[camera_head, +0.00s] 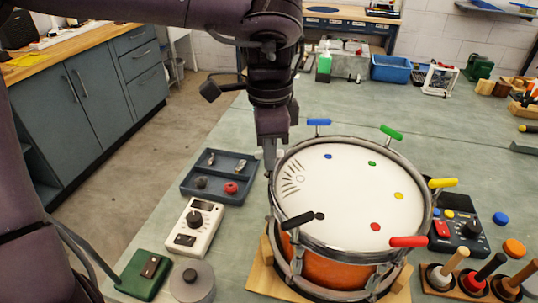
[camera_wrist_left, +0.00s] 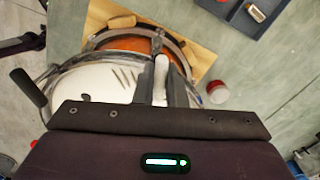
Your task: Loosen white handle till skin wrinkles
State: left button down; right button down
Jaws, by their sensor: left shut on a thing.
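The drum stands on a wooden base, with its white skin (camera_head: 345,190) facing up inside a metal rim. Short dark wrinkle lines (camera_head: 291,180) fan out on the skin at its left side, around a white dot. Colored handles ring the rim: blue (camera_head: 319,122), green (camera_head: 391,132), yellow (camera_head: 442,183), red (camera_head: 408,242) and black (camera_head: 302,220). My left gripper (camera_head: 270,150) points down at the rim's left edge. In the left wrist view its fingers are shut on the white handle (camera_wrist_left: 161,68). In the head view the gripper largely hides this handle. My right gripper is out of view.
Left of the drum are a dark tray (camera_head: 218,190) with small parts, a white box with a knob (camera_head: 192,228), a green pedal-like box (camera_head: 145,274) and a grey cylinder (camera_head: 191,282). A dark control box (camera_head: 458,236) and several mallets stand right.

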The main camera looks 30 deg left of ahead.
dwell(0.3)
pick_arm(q)
jog(key=c, duration=1.5)
grip_release()
notch_tip(320, 180, up, 8)
jog(key=shift+f+p, duration=0.1)
jog(key=shift+p, duration=1.05)
